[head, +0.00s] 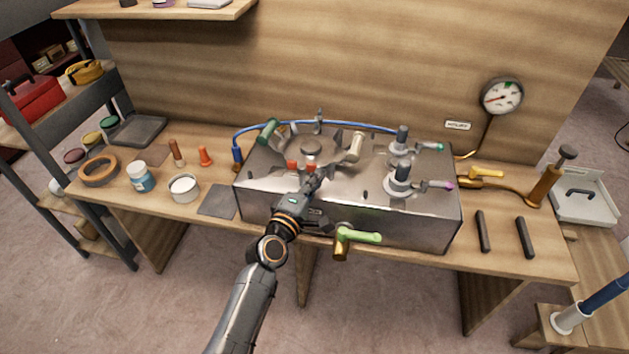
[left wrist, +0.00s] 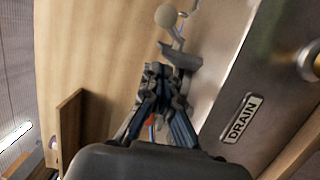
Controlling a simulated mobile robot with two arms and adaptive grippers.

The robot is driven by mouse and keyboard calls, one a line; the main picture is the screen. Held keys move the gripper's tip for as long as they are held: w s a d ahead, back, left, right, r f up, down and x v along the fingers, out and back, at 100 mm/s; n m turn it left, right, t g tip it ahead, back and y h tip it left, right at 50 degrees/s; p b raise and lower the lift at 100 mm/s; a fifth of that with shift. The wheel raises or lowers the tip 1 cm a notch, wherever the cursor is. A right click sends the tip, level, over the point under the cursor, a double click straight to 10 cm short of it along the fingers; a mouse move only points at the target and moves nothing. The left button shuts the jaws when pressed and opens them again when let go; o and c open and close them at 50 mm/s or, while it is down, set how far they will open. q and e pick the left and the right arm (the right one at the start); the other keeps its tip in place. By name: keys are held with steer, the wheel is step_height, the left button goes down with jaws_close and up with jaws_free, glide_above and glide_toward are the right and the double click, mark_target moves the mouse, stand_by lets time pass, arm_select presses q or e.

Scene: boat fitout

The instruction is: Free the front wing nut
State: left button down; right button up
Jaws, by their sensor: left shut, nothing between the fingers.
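My left gripper (head: 314,178) reaches over the front of the steel tank box (head: 350,215), its fingers shut and empty. In the left wrist view its fingertips (left wrist: 164,80) are together, just short of a grey metal fitting (left wrist: 181,55) that looks like a wing nut. I cannot tell whether they touch it. The front wing nut is mostly hidden behind the gripper in the head view. The round lid (head: 311,148) lies behind the gripper, with a back wing nut (head: 319,118) standing upright beyond it. My right gripper is not in view.
A green-handled valve (head: 358,236) sticks out at the tank's front. A beige handle (head: 355,147) and two grey valve posts (head: 400,178) stand right of the lid. A blue hose (head: 345,125) runs behind.

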arm_select(q)
steer(key=v, duration=1.2)
steer(key=s+a+f+m+g+y, duration=0.2)
steer(key=s+a+f, duration=0.15)
steer(key=f, duration=0.85)
steer(key=s+a+f+m+g+y, duration=0.1)
steer(key=s+a+f+m+g, duration=0.2)
steer(key=f, duration=0.8)
steer(key=s+a+f+m+g+y, duration=0.2)
steer(key=s+f, duration=0.3)
steer(key=f, duration=0.7)
steer(key=s+a+f+m+g+y, duration=0.1)
steer(key=s+a+f, duration=0.3)
steer(key=s, duration=0.7)
steer(key=s+a+f+m+g+y, duration=0.1)
steer(key=s+a+f+m+g, duration=0.3)
steer(key=s+f, duration=0.4)
steer(key=s+a+f+m+g+y, duration=0.1)
steer(key=s+a+f, duration=0.4)
steer(key=s, duration=0.8)
steer(key=shift+s+a+f+m+g+y, duration=0.3)
steer(key=shift+f+m+g+y, duration=0.1)
steer(key=shift+f+m+g, duration=0.5)
steer(key=shift+d, duration=0.1)
